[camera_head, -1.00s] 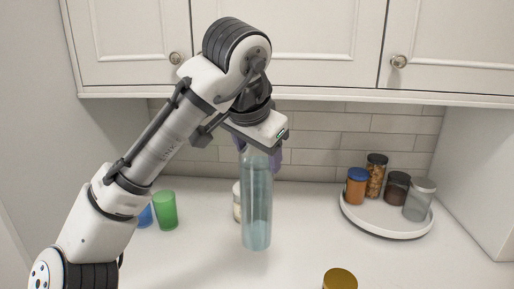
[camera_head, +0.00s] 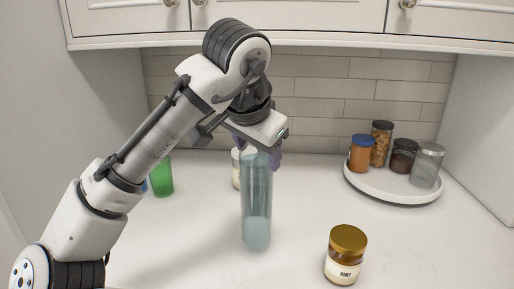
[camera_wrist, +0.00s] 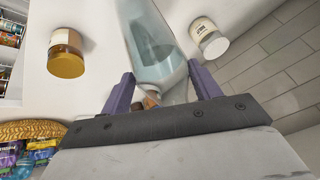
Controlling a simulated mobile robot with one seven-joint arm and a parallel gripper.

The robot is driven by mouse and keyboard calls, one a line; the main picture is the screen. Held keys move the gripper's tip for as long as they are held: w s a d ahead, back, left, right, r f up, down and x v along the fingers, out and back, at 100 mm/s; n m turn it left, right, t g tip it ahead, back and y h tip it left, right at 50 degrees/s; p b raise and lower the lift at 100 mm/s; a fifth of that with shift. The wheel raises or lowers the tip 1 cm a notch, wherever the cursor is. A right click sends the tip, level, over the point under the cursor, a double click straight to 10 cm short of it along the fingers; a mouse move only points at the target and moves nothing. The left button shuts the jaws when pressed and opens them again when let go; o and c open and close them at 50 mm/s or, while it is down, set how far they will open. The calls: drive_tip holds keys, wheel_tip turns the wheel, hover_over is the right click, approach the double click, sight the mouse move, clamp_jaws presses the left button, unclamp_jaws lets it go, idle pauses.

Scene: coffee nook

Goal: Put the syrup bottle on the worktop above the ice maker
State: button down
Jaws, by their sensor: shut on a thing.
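My gripper (camera_head: 260,158) is shut on the neck of a tall, translucent pale-blue bottle (camera_head: 257,205), which I take to be the syrup bottle. In the wrist view the bottle (camera_wrist: 155,40) reaches away between the purple fingers of my gripper (camera_wrist: 163,88). I cannot make out the ice maker in either view.
A gold-lidded honey jar (camera_head: 345,258) stands right of the bottle, near the front. A pale jar (camera_head: 236,170) is partly hidden behind it. A green cup (camera_head: 162,177) stands left. A round white tray (camera_head: 395,192) with several jars is at back right. Cabinets (camera_head: 290,18) hang above.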

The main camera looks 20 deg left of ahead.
sight(257, 165)
wheel_tip(257, 165, down, 3)
drive_tip(key=shift+r+b, duration=0.1)
drive_tip(key=shift+b, duration=0.8)
drive_tip(key=shift+r, duration=0.1)
drive_tip(key=c, duration=0.8)
unclamp_jaws()
drive_tip(key=shift+f, duration=0.25)
drive_tip(key=o, duration=0.4)
drive_tip(key=shift+r, duration=0.1)
drive_tip(key=shift+o, duration=0.2)
drive_tip(key=shift+r, duration=0.2)
drive_tip(key=v, duration=1.1)
drive_tip(key=shift+s+r, duration=0.25)
drive_tip(key=shift+r, duration=0.1)
